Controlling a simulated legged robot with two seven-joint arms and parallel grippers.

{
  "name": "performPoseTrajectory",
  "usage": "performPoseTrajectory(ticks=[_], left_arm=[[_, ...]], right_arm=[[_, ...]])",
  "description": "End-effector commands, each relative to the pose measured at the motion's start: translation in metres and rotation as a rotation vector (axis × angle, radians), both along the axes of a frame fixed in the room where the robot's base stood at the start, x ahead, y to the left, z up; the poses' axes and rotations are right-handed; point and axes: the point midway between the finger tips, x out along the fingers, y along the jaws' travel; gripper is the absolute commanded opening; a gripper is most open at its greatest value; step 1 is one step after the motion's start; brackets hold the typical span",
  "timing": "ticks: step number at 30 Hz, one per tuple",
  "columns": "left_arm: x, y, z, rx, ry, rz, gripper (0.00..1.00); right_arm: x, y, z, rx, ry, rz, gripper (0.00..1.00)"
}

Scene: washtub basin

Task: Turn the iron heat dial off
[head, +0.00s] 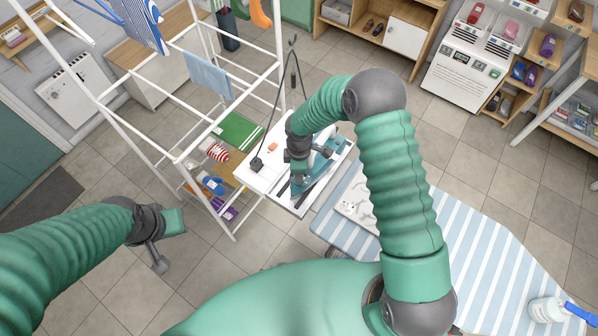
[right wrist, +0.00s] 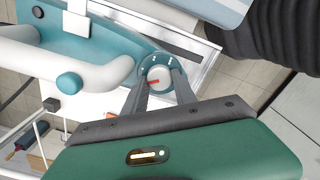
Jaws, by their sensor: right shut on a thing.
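The iron, teal and white, lies on a white tray-like surface in the head view, partly hidden by my right arm; its teal body (right wrist: 110,45) and white handle (right wrist: 60,62) fill the upper left of the right wrist view. The heat dial (right wrist: 158,80) is a round white knob with a red pointer, set in a teal mount with small white marks. My right gripper (right wrist: 160,88) has a finger on each side of the dial and is shut on it. In the head view my right gripper (head: 300,176) points down at the iron. My left gripper (head: 160,262) hangs away from everything at lower left; its finger gap is unclear.
The white surface (head: 265,172) joins the striped ironing board (head: 480,240). A black cord rises behind the iron. A white drying rack (head: 180,158) with hanging cloths stands at left. Open tiled floor lies around.

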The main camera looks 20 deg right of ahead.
Motion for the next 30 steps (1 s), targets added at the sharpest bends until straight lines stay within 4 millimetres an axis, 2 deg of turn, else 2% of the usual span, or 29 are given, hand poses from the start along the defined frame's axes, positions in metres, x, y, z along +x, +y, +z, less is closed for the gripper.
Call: performPoseTrajectory(ticks=[12,29,30], left_arm=[[0.0000,0.0000,-0.0012,0.000,0.000,0.000,0.00],[0.0000,0.0000,-0.0013,0.000,0.000,0.000,0.00],[0.0000,0.0000,-0.0013,0.000,0.000,0.000,0.00]], right_arm=[[0.0003,-0.0009,0.0003,-0.001,-0.001,0.200,0.00],[0.0006,-0.0006,0.0005,-0.001,-0.001,0.231,0.00],[0.0007,-0.0005,0.0005,-0.001,-0.001,0.231,0.37]])
